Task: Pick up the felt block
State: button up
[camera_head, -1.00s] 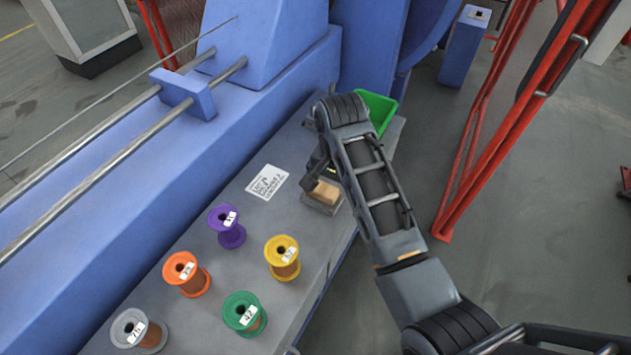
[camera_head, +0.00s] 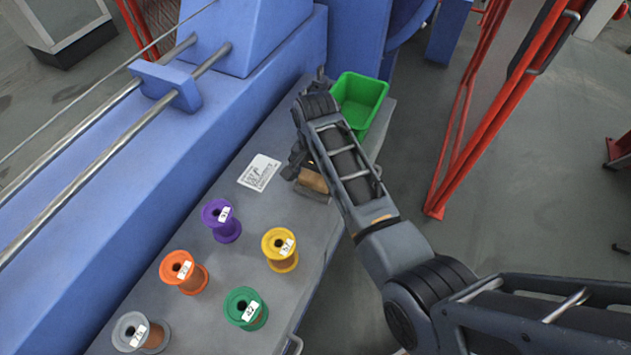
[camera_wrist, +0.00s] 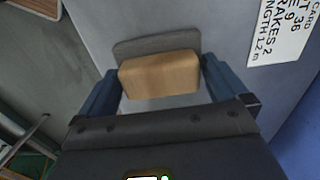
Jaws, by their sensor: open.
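The felt block (camera_wrist: 160,75) is a tan rectangular block in the wrist view, lying on a small grey holder (camera_wrist: 155,45) on the bench. In the head view the felt block (camera_head: 314,180) is partly hidden behind my arm. My gripper (camera_wrist: 153,84) is open, with one dark blue finger at each end of the block. The block lies between the fingers; whether they touch it I cannot tell. In the head view my gripper (camera_head: 296,168) is mostly hidden by my arm and sits over the block.
A printed card (camera_head: 259,172) lies left of the block. Several spools, including a purple one (camera_head: 222,220) and a yellow one (camera_head: 280,249), stand nearer on the grey bench (camera_head: 225,262). A green bin (camera_head: 360,99) stands behind my arm. The blue machine (camera_head: 120,190) borders the bench.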

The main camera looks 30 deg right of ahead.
aim_at(315, 176)
jog(key=c, duration=0.8)
jog(key=shift+r, duration=0.1)
jog(key=shift+r, duration=0.6)
notch_tip(315, 176, up, 3)
jog(key=shift+f, duration=0.1)
jog(key=s+d+r, duration=0.6)
jog(key=d+r, duration=0.1)
jog(key=d, duration=0.2)
jog(key=shift+s+d, duration=0.25)
jog(key=shift+d, duration=0.15)
